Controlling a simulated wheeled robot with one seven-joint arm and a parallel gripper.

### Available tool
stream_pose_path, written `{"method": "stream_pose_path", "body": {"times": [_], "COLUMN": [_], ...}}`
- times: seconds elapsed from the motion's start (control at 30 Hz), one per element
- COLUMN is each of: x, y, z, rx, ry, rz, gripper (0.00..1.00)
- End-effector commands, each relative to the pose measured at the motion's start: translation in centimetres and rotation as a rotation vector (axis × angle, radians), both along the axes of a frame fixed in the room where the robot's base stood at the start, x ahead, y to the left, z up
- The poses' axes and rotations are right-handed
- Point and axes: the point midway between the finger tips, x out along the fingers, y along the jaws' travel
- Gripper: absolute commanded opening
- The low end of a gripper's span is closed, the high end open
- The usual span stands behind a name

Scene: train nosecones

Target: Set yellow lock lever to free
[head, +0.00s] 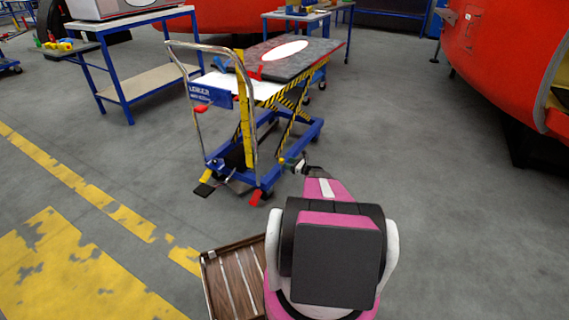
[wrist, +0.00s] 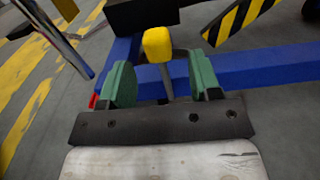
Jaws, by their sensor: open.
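In the wrist view, a yellow lock lever (wrist: 157,44) stands up on a grey metal stem ahead of my gripper. My gripper (wrist: 162,78) is open, with one green fingertip pad on each side of the stem. The yellow knob shows just beyond the pads, and I see a gap on both sides. In the head view, my gripper (head: 301,165) is low beside the blue base of the lift cart (head: 313,133). The lever is too small there to make out clearly.
A large red nosecone (head: 495,45) is at the right.

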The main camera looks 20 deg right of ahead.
Motion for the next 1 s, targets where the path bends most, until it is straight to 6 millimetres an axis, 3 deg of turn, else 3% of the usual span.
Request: {"method": "stream_pose_path", "body": {"times": [0.2, 0.4, 1.0], "x": [-3.2, -4.7, -5.1], "y": [-2.5, -3.7, -3.8], "z": [0.1, 0.0, 0.0], "rx": [0.001, 0.0, -0.002], "ry": [0.001, 0.001, 0.001], "rz": [-0.002, -0.001, 0.001], "gripper": [0.57, 0.57, 0.57]}}
